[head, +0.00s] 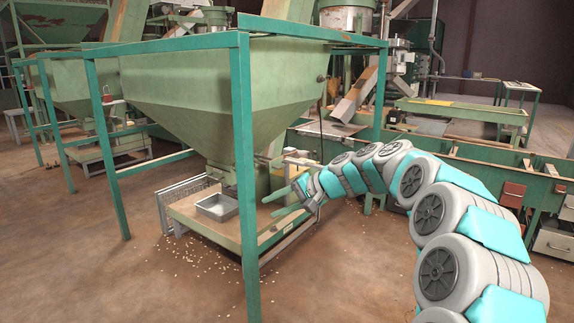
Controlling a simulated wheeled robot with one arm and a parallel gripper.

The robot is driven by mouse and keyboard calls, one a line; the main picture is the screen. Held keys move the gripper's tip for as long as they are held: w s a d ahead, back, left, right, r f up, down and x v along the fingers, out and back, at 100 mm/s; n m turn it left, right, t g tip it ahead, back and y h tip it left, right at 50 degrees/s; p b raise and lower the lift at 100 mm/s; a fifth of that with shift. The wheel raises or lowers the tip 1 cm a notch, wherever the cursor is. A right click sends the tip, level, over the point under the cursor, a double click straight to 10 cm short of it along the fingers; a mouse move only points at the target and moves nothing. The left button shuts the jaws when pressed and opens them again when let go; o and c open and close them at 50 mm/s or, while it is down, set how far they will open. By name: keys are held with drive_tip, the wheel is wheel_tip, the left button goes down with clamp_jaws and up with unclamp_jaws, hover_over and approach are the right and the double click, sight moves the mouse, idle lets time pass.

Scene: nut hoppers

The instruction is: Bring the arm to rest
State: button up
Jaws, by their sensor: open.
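My arm comes in from the lower right and arches over to the left. My gripper (283,203) is at its end, with two green fingers apart and nothing seen between them. It is in front of the lower part of the green hopper (215,95), just right of the frame's near teal post (245,170) in the picture. A metal tray (216,207) sits on the low platform under the hopper, left of that post and apart from my gripper.
The teal frame's left post (108,150) and rails enclose the hopper. Nuts lie scattered on the brown floor (130,280) around the platform. A green bench with red boxes (513,193) stands at right. The floor at front left is clear.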

drive_tip(key=s+d+f+n+g+h+p, duration=0.2)
drive_tip(key=s+n+g+h, duration=0.15)
drive_tip(key=s, duration=2.05)
drive_tip(key=s+d+f+g+h+p, duration=0.1)
drive_tip(key=s+d+f+h, duration=0.1)
drive_tip(key=s+d, duration=0.3)
drive_tip(key=s+d+f+h, duration=0.2)
drive_tip(key=s+d, duration=0.3)
drive_tip(key=s, duration=0.7)
drive_tip(key=s+d+f+g+h+p, duration=0.1)
drive_tip(key=s+d+f+h, duration=0.2)
drive_tip(key=s+d, duration=0.3)
drive_tip(key=s, duration=0.3)
drive_tip(key=shift+g+p, duration=0.35)
drive_tip(key=shift+a+n, duration=0.2)
drive_tip(key=shift+n, duration=0.05)
